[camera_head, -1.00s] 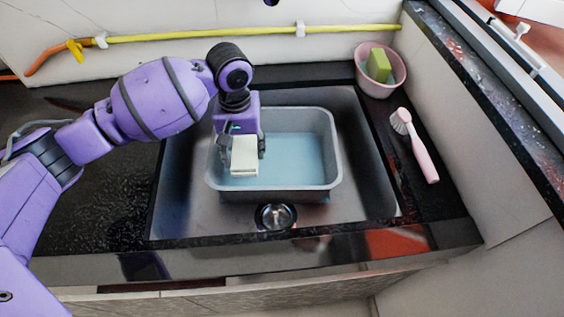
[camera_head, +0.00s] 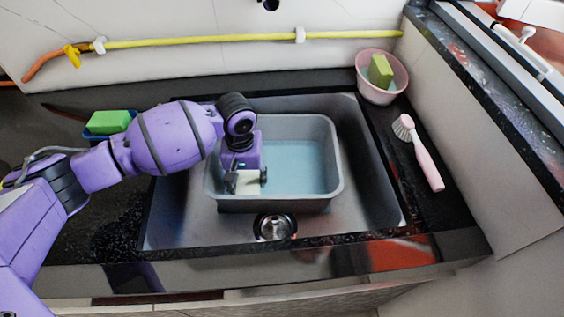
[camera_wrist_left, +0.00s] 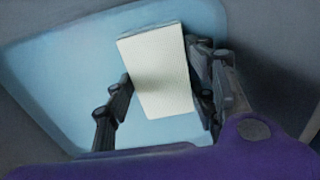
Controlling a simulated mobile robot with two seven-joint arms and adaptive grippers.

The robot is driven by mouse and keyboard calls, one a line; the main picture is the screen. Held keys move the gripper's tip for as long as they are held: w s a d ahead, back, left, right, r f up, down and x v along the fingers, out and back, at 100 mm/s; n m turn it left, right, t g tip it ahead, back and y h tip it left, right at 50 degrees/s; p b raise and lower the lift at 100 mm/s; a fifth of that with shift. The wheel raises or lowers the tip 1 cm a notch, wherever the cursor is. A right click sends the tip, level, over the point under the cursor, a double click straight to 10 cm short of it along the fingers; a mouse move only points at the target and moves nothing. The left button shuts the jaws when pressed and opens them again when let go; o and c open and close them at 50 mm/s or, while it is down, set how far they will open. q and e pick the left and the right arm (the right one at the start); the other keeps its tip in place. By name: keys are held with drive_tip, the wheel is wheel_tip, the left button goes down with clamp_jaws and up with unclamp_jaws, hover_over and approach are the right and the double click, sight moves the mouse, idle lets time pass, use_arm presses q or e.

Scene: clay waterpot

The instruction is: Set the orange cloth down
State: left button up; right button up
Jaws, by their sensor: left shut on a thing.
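I see no orange cloth in either view. My left gripper (camera_head: 247,178) is shut on a pale cream block (camera_head: 248,183), down inside the left part of a grey tub (camera_head: 335,160) of bluish water. In the left wrist view the block (camera_wrist_left: 160,75) is a flat, pale rectangle between the dark fingers of the gripper (camera_wrist_left: 163,85), with light blue behind it. I cannot tell whether the block touches the water. My right gripper is not in view.
The tub stands in a metal sink (camera_head: 365,200) with a drain (camera_head: 275,227) in front. A pink bowl (camera_head: 382,90) with a green sponge (camera_head: 380,71) and a pink brush (camera_head: 425,160) are at right. Another green sponge (camera_head: 108,122) sits in a blue holder at left.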

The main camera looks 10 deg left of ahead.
sight(248, 182)
use_arm(q)
drive_tip(key=shift+f, duration=0.1)
drive_tip(key=o, duration=1)
drive_tip(key=shift+f, duration=0.1)
drive_tip(key=shift+o, duration=0.2)
wheel_tip(248, 182, up, 12)
drive_tip(key=p, duration=0.2)
drive_tip(key=shift+r, duration=0.2)
drive_tip(key=shift+s, duration=0.1)
